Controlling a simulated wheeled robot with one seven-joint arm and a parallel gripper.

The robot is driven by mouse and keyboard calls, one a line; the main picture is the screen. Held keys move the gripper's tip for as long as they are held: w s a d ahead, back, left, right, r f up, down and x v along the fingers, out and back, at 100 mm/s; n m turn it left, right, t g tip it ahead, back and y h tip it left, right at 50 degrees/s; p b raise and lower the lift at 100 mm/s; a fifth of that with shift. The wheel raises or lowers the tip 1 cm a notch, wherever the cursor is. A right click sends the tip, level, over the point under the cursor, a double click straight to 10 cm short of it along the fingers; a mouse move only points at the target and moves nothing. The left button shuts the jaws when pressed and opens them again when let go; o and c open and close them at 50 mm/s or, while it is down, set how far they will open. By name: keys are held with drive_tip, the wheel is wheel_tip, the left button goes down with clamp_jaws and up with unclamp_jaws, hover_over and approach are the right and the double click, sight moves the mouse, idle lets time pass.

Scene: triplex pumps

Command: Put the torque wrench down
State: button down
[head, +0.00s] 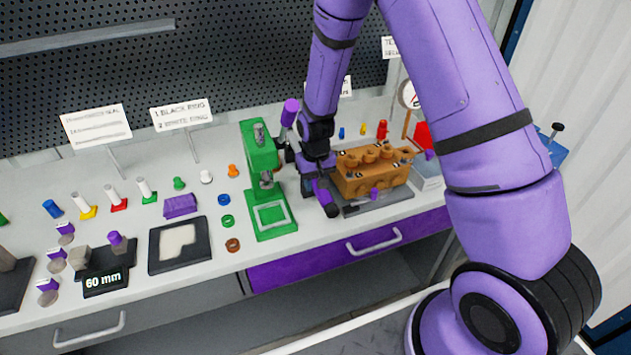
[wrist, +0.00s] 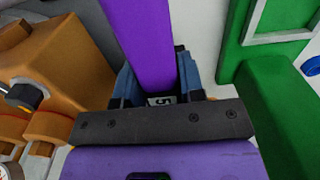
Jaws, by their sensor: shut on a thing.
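The torque wrench shows in the wrist view as a long purple bar (wrist: 140,40) with a small label marked 5 near my gripper. My gripper (wrist: 157,82) is shut on it, with a blue-grey finger on either side. The bar runs out of the top of that view, so its far end is hidden. In the head view my gripper (head: 316,185) hangs low over the bench, between the green press and the orange pump block. The head view does not clearly show whether the wrench touches the bench.
The green press (head: 262,165) stands close left of my gripper; the orange pump block (head: 372,172) is close right, on a dark plate. A black tray (head: 153,262), rings and small coloured parts lie further left. The purple drawer (head: 300,268) is below the bench front.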

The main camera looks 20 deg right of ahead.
drive_tip(key=shift+f, duration=0.1)
drive_tip(key=shift+f, duration=0.5)
drive_tip(key=c, duration=0.7)
unclamp_jaws()
drive_tip(key=shift+c, duration=0.2)
